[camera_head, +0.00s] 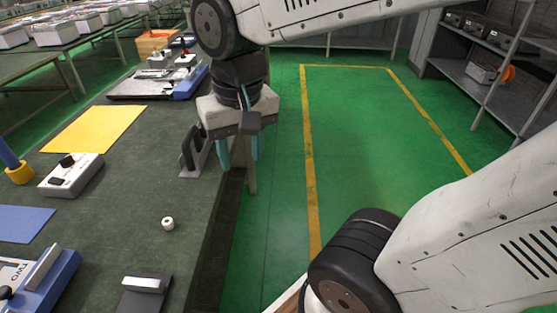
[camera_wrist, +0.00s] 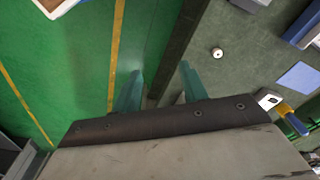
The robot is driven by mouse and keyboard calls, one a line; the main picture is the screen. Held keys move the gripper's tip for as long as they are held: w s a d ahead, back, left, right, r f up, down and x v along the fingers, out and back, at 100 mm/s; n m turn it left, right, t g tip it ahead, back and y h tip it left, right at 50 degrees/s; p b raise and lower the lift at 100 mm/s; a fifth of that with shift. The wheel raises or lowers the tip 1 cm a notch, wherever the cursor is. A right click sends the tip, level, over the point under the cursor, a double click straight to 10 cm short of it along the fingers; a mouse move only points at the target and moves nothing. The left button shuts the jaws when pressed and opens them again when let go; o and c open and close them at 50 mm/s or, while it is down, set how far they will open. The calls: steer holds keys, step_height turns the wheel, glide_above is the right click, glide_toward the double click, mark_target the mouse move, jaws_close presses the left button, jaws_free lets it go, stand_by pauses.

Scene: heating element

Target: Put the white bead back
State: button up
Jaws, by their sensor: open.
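The white bead (camera_head: 168,223) is a small white ring-like piece with a dark hole. It stands alone on the dark green table top (camera_head: 110,215), left of the table's right edge. In the wrist view the bead (camera_wrist: 217,53) is at the upper right, beyond the fingers. My gripper (camera_head: 238,153) has two teal fingers pointing down near the table's right edge, farther back than the bead. In the wrist view my gripper (camera_wrist: 160,85) has its fingers apart with nothing between them. The bead's proper place cannot be made out.
A white control box (camera_head: 72,175) stands left of the bead, with a yellow sheet (camera_head: 95,129) behind and a blue sheet (camera_head: 22,224) to the left. A grey metal bracket (camera_head: 192,158) stands beside my gripper. A blue-based device (camera_head: 40,280) is at the front left. Table around the bead is clear.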

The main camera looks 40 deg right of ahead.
steer(key=s+d+n, duration=0.2)
steer(key=s, duration=0.4)
steer(key=shift+s+d+n, duration=0.3)
steer(key=shift+s+d, duration=0.05)
steer(key=shift+d, duration=0.05)
stand_by(0.7)
